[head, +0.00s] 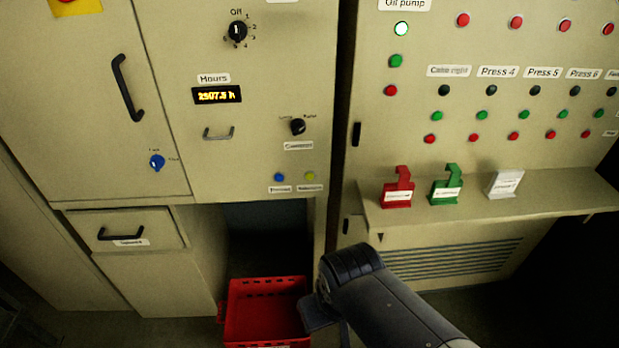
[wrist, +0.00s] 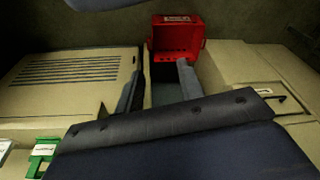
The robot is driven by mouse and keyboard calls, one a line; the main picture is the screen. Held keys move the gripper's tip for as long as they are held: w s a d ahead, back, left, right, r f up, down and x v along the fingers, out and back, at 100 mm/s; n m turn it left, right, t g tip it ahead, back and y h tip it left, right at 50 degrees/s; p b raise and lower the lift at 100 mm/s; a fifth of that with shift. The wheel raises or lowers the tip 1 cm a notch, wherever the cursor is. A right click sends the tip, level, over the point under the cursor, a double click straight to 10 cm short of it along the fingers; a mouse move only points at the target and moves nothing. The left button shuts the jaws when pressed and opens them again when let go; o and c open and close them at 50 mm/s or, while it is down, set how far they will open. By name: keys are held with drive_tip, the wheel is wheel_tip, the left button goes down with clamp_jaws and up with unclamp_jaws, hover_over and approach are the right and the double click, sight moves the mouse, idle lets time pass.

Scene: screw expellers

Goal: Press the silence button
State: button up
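Two small round buttons sit low on the left cabinet in the head view: a blue one (head: 279,177) and a yellow-green one (head: 310,176). Each has a small white label below it. The print is too small to read surely, so I cannot tell which is the silence button. My gripper (head: 322,315) is below and slightly right of these buttons in the picture, apart from them, in front of the cabinets. In the wrist view my gripper (wrist: 161,70) shows two separated fingers with nothing between them. Neither button is visible there.
A red crate (head: 266,312) lies below the left cabinet; it also shows in the wrist view (wrist: 176,20). A shelf (head: 540,202) with red, green and white tag holders juts out at right. A drawer (head: 125,230) is at lower left.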

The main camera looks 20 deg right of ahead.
drive_tip(key=shift+s+f, duration=0.1)
drive_tip(key=shift+c, duration=0.6)
clamp_jaws()
idle(1.1)
